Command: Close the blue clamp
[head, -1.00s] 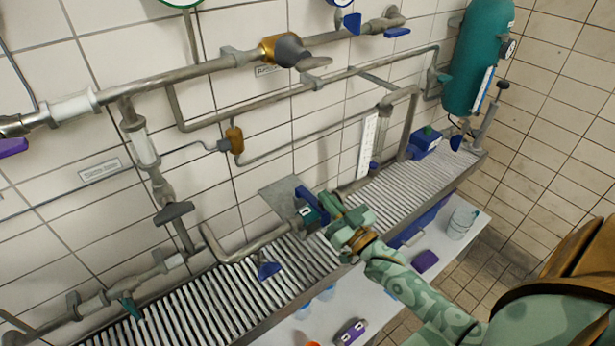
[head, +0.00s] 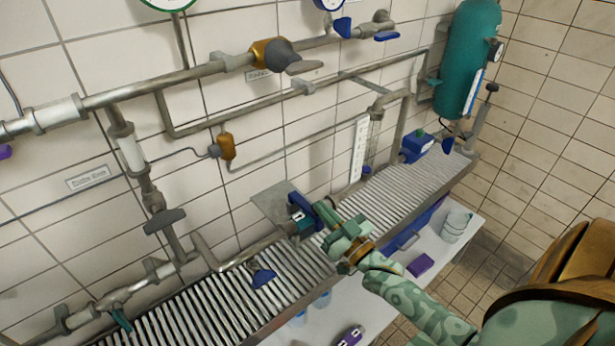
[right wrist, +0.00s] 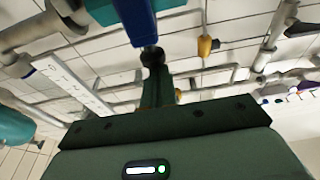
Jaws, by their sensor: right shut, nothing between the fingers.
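The blue clamp (head: 300,204) sits on the grey pipe by a square metal plate, above the slatted grating. It shows a blue part, a teal part and a dark-blue piece reaching toward my right gripper. My right gripper (head: 332,222) is shut and empty, right beside the clamp on its right side. I cannot tell whether they touch. In the right wrist view, a blue piece (right wrist: 138,18) stands just beyond the dark fingertip (right wrist: 154,58). The clamp's exact position is partly hidden by my gripper. My left gripper is not in view.
Pipes and valves run along the tiled wall. A blue-handled valve (head: 262,277) lies left of the clamp, over the grating (head: 225,300). A blue box (head: 415,148) stands further right, near the teal tank (head: 468,60). A white shelf (head: 385,265) holds a purple block (head: 421,265).

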